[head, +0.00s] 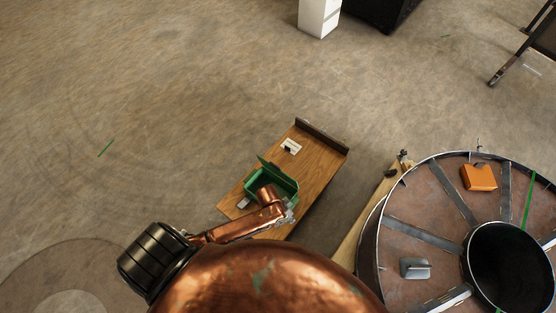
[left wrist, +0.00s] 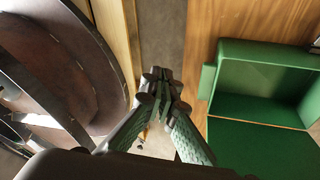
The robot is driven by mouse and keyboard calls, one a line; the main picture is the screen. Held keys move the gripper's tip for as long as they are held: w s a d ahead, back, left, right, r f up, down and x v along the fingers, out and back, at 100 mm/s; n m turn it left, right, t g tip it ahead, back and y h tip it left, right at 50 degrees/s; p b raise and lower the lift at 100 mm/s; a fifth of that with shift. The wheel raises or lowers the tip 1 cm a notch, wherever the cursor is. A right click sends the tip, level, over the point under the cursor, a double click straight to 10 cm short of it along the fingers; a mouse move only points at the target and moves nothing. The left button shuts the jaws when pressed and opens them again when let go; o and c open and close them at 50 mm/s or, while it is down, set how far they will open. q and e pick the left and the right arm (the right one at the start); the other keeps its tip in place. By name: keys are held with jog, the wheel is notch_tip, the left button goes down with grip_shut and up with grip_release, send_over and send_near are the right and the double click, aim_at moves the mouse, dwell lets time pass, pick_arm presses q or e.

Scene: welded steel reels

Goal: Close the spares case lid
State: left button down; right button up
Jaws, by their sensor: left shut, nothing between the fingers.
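My left arm partly covers the case in the head view. In the left wrist view the green case (left wrist: 265,85) fills the right side, with a flat green panel below it. My left gripper (head: 289,215) is at the near right edge of the case. In the left wrist view its fingers (left wrist: 162,80) are shut and empty, left of the case and apart from it. My right gripper is not in view.
The wooden bench (head: 318,165) has a raised dark strip at its far end and a small white card (head: 291,146) on top. A large steel reel (head: 405,225) stands to the right, with an orange box (head: 478,178) and a grey item (head: 414,268) on it.

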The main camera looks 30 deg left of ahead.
pick_arm(q)
jog(key=w+d+r+m+g, duration=0.1)
jog(key=w+d+r+m, duration=0.1)
jog(key=d+r, duration=0.25)
jog(key=w+a+r+n+g+y, duration=0.1)
jog(key=w+a+r+n+y, duration=0.15)
jog(key=w+a+r, duration=0.65)
jog(key=w+a+r+n+y, duration=0.1)
jog(key=w+a+r+n, duration=0.3)
jog(key=w+a, duration=0.8)
jog(key=shift+m, duration=0.75)
jog(key=s+f+b, duration=0.1)
jog(key=f, duration=0.2)
jog(key=s+a+f+b, duration=0.1)
jog(key=s+f, duration=0.1)
jog(key=f, duration=0.1)
jog(key=s+a+f+b, duration=0.1)
jog(key=s+f, duration=0.1)
jog(key=f, duration=0.1)
jog(key=shift+s+f, duration=0.1)
jog(key=shift+f, duration=0.3)
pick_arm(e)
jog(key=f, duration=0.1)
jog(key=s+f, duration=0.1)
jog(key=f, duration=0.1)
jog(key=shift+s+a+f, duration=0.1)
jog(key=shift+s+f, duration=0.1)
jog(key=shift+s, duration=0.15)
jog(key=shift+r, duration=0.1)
